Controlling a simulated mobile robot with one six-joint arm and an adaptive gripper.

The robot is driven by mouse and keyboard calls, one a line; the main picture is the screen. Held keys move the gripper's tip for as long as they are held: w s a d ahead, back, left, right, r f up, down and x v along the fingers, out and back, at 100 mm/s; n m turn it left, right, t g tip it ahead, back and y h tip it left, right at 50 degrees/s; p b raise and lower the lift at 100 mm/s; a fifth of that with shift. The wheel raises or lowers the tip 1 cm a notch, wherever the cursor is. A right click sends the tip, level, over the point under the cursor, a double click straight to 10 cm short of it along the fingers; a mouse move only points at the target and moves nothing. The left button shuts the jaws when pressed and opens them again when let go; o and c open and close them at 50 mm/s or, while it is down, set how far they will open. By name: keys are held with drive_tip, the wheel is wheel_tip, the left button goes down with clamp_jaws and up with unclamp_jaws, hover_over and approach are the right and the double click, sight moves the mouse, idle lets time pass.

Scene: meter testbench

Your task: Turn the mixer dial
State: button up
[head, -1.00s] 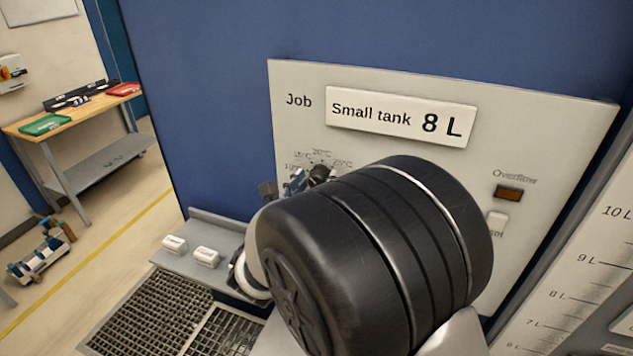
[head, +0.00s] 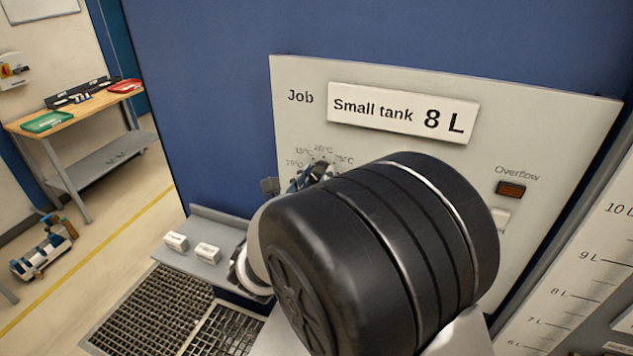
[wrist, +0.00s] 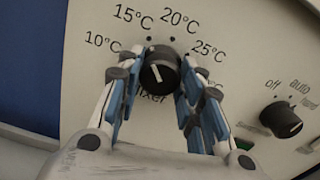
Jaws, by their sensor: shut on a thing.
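The mixer dial (wrist: 162,70) is a round black knob on the light panel (wrist: 240,30), seen in the wrist view. Its white pointer line tilts to the upper left, roughly toward the 15°C mark. Temperature labels from 10°C to 25°C arc above it, and a lower label on the right is partly covered. My gripper (wrist: 160,72) is shut on the mixer dial, with one blue-padded finger on each side. In the head view my black wrist hides the dial, and only part of my gripper (head: 305,178) shows below the temperature labels.
A second black knob (wrist: 281,122) with off and auto labels is to the right of the dial. A "Small tank 8 L" sign (head: 402,113), an overflow lamp (head: 511,190) and a litre scale (head: 590,275) are on the bench. Two small white blocks (head: 176,242) (head: 208,253) sit on the ledge.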

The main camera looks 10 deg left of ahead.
drive_tip(key=m+b, duration=0.5)
drive_tip(key=b, duration=0.3)
drive_tip(key=shift+f, duration=0.2)
drive_tip(key=m+b, duration=0.3)
drive_tip(key=b, duration=0.1)
drive_tip(key=shift+r, duration=0.15)
drive_tip(key=shift+r+m+b, duration=0.1)
drive_tip(key=shift+m+b, duration=0.25)
drive_tip(key=shift+m, duration=0.05)
drive_tip(key=o, duration=1.1)
drive_tip(key=shift+c, duration=0.2)
drive_tip(key=s+a, duration=0.1)
drive_tip(key=s, duration=0.6)
drive_tip(key=shift+s, duration=0.2)
